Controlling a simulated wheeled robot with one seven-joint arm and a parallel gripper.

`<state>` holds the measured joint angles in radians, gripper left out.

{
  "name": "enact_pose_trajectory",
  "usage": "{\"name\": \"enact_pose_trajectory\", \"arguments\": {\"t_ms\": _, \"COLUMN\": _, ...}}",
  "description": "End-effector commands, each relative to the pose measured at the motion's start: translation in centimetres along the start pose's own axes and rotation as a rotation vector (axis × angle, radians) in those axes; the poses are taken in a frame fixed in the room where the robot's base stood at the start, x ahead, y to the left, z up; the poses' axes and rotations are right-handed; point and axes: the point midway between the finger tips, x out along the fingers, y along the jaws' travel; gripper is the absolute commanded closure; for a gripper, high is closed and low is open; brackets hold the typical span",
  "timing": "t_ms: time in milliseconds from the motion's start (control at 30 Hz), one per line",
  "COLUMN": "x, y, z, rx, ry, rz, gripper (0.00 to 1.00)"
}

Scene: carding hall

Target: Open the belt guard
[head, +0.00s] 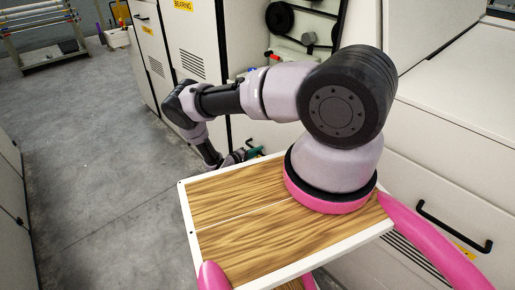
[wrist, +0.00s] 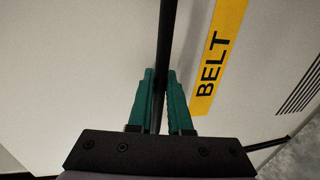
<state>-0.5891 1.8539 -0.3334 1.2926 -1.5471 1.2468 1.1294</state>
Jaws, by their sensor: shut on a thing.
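The belt guard is a pale panel (wrist: 80,60) in the wrist view, with a yellow label (wrist: 218,60) reading BELT. A black bar handle (wrist: 167,40) runs from the top of that view down between the teal fingers of my gripper (wrist: 160,85). My gripper is shut on this handle. In the head view my gripper (head: 250,154) shows only in part, low beside the pale machine, behind my wooden-topped base. The handle is hard to make out there, and the lower part of the guard is hidden by my arm and base.
An open recess shows a black pulley (head: 280,18) and other machine parts. A tall cabinet (head: 190,45) labelled BEARING stands left of it. A panel with a black handle (head: 455,230) is at the right. Grey floor (head: 90,150) is clear at left; a rack (head: 42,35) stands far back.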

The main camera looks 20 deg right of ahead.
Motion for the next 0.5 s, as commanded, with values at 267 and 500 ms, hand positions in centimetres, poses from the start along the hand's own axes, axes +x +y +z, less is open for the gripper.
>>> {"name": "enact_pose_trajectory", "arguments": {"t_ms": 267, "x": -0.16, "y": -0.1, "z": -0.16, "rx": 0.0, "ry": 0.003, "rz": -0.003, "gripper": 1.0}}
{"name": "enact_pose_trajectory", "arguments": {"t_ms": 500, "x": -0.11, "y": -0.03, "z": -0.14, "rx": 0.0, "ry": 0.003, "rz": -0.002, "gripper": 0.53}}
